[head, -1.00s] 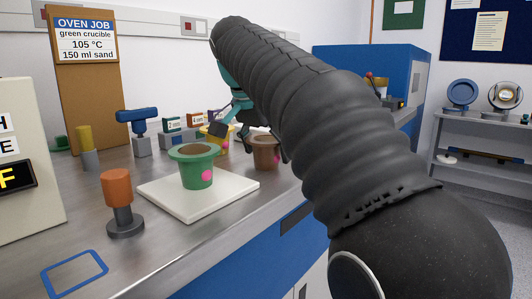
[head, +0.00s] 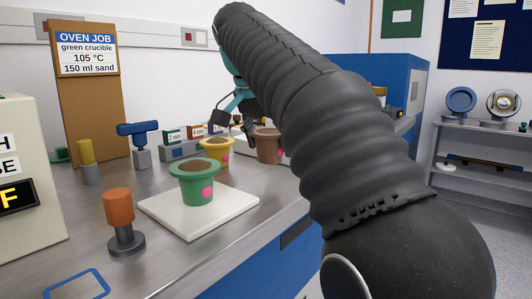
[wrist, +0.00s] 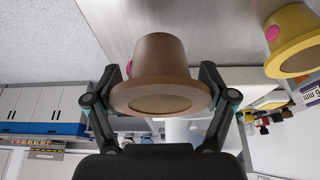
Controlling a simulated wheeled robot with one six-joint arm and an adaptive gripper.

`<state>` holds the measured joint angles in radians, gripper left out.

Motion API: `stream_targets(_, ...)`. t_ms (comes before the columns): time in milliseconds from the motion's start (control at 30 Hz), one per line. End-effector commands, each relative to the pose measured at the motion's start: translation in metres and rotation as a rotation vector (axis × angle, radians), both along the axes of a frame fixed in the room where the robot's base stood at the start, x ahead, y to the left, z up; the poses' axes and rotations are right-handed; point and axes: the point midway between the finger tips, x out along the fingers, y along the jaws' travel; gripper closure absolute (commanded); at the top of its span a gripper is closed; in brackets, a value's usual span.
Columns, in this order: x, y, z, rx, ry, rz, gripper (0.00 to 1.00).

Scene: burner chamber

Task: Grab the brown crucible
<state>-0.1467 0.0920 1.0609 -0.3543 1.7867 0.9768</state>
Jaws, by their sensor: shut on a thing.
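The brown crucible (head: 268,146) is partly hidden behind my arm in the head view, right of and behind the green crucible. In the wrist view the brown crucible (wrist: 160,60) fills the middle, between the two fingers of my gripper (wrist: 160,76). The fingers press against its sides below the wide rim, and my gripper is shut on it. It appears to be held a little above the bench. My gripper is mostly hidden by my arm in the head view; a dark finger and teal parts show.
A green crucible (head: 193,186) with a pink dot stands on a white pad (head: 228,213). A yellow crucible (head: 214,153) stands close to the left of the brown one and shows in the wrist view (wrist: 296,42). An orange-topped stand (head: 119,205) is at front left. Small boxes (head: 196,132) are behind.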

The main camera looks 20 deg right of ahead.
Motion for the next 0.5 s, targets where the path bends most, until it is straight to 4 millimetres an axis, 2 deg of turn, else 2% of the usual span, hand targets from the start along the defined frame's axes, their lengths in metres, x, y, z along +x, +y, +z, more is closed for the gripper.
stream_targets(33, -0.011, -0.007, 0.007, 0.000, -0.005, -0.003, 0.54)
stream_targets(200, -0.037, -0.023, 0.026, 0.000, -0.006, -0.003, 0.54)
stream_targets(500, -0.074, -0.046, 0.052, 0.000, -0.002, -0.002, 0.54)
